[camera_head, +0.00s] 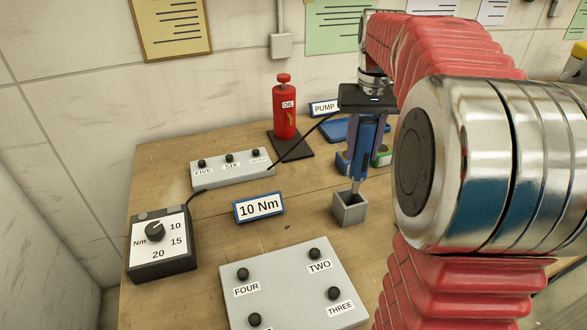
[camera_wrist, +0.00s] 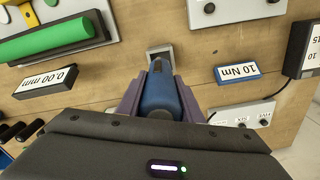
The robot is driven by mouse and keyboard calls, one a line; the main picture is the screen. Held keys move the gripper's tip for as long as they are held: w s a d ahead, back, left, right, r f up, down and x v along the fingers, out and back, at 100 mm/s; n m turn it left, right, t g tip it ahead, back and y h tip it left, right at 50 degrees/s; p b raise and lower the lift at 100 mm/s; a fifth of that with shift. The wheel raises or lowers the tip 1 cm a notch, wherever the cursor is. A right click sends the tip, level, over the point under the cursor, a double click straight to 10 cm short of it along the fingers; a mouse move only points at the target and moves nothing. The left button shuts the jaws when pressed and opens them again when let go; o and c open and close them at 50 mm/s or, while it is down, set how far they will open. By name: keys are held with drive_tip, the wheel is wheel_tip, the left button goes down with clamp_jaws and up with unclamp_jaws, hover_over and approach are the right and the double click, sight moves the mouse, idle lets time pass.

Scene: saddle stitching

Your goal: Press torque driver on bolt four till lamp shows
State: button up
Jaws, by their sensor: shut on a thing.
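My gripper (camera_head: 364,160) is shut on a blue torque driver (camera_head: 366,137), held upright with its shaft pointing down. The driver also shows between the purple fingers in the wrist view (camera_wrist: 159,92). Its tip is at the opening of a small grey square holder (camera_head: 349,211); I cannot tell how far inside it is. Bolt four (camera_head: 243,274) is a black knob-like head above the FOUR label on a grey plate (camera_head: 285,291), to the front left of the driver and apart from it. I cannot make out a lit lamp on the driver.
A dial box (camera_head: 161,245) sits at left, with a cable. A grey block (camera_head: 230,170) labelled FIVE and SIX, a red OIL can (camera_head: 284,108) and a PUMP sign (camera_head: 324,107) stand behind.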

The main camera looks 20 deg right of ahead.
drive_tip(key=s+r+m, duration=0.1)
drive_tip(key=s+m, duration=0.2)
drive_tip(key=s, duration=0.8)
drive_tip(key=shift+d+r+m, duration=0.3)
drive_tip(key=shift+m, duration=0.1)
drive_tip(key=shift+s, duration=0.2)
